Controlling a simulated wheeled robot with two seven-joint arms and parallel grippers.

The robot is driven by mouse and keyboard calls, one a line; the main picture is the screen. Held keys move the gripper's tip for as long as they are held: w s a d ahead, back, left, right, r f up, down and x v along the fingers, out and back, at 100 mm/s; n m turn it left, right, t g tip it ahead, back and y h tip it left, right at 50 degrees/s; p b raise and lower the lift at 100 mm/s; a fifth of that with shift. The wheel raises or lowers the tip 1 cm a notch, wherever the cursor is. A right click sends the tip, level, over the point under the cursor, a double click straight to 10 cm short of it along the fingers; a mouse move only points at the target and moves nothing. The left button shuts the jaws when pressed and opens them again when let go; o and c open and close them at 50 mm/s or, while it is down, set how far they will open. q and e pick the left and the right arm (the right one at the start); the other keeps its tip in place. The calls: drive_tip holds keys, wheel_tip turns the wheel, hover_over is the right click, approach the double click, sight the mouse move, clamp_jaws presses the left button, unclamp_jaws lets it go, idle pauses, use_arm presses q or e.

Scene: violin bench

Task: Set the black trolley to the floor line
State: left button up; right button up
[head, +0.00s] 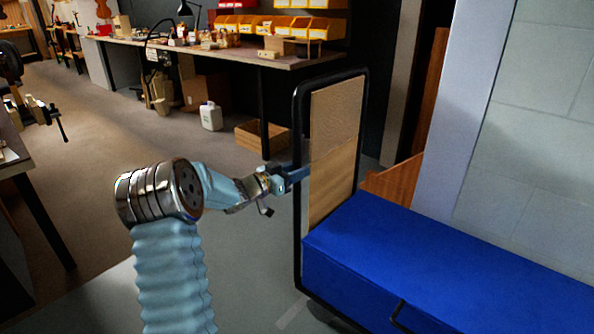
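The black trolley (297,235) stands at the right centre, with an upright black tube frame around a wooden panel (335,140). A long blue case or box (450,265) lies on its deck. My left gripper (298,174) is at the near upright of the frame, its fingers overlapping the tube in the picture. Whether they are closed around it cannot be told. My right gripper is out of view. A short pale strip (291,314) shows on the grey floor at the bottom, left of the trolley; whether it is the floor line is unclear.
A long workbench (290,62) with yellow bins stands behind. A wooden crate (262,138) and a white jug (210,116) are on the floor below it. A pale wall (535,130) rises behind the trolley at right. The floor at left centre is open.

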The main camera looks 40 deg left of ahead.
use_arm(q)
drive_tip(key=shift+o, duration=0.8)
drive_tip(key=v, duration=1.3)
drive_tip(key=shift+s, duration=0.4)
